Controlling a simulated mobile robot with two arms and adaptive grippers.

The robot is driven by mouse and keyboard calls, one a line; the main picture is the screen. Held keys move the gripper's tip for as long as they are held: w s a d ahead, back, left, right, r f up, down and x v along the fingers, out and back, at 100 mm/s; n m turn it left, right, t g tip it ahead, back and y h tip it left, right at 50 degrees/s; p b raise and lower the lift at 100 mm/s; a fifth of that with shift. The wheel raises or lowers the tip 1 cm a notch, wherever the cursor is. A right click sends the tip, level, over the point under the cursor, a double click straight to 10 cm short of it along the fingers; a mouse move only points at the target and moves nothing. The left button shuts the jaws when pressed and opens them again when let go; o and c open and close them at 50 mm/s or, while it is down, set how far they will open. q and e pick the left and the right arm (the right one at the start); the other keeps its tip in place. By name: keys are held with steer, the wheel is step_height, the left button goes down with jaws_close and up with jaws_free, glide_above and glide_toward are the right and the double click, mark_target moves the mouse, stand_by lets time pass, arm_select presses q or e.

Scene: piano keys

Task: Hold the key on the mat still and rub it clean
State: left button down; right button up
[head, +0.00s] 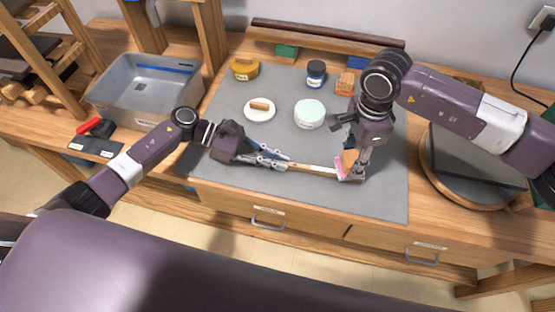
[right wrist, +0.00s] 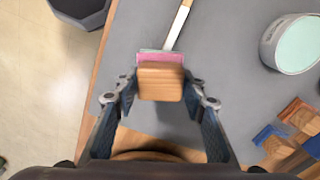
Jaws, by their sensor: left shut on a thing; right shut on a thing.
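A slender piano key (head: 312,169), white and wood-coloured, lies across the front of the grey mat (head: 385,198). My left gripper (head: 283,161) is shut on the key's left part. My right gripper (head: 349,166) is shut on a wooden block (right wrist: 161,82) with a pink pad (right wrist: 160,57) at its far side. In the right wrist view the fingers grip the block from both sides, and the key (right wrist: 178,25) runs up from the pad. The pad is at the key's right end, which it hides; I cannot tell whether it presses on it.
Behind the key are a white dish (head: 260,115) with a small brown piece, a pale-green-topped tub (head: 309,113), a blue jar (head: 316,73), a yellow tin (head: 244,68) and wooden blocks (head: 345,83). A grey bin (head: 147,96) stands left, a round turntable (head: 466,190) right.

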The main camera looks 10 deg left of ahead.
steer(key=shift+f, duration=0.75)
stand_by(0.5)
steer(key=shift+d, duration=0.1)
steer(key=shift+d+r, duration=0.1)
steer(key=shift+d, duration=1.1)
steer(key=shift+w+d, duration=0.1)
steer(key=shift+d, duration=1.1)
steer(key=shift+f, duration=0.2)
steer(key=shift+a, duration=0.55)
steer(key=shift+a+r, duration=0.15)
steer(key=shift+a, duration=1.8)
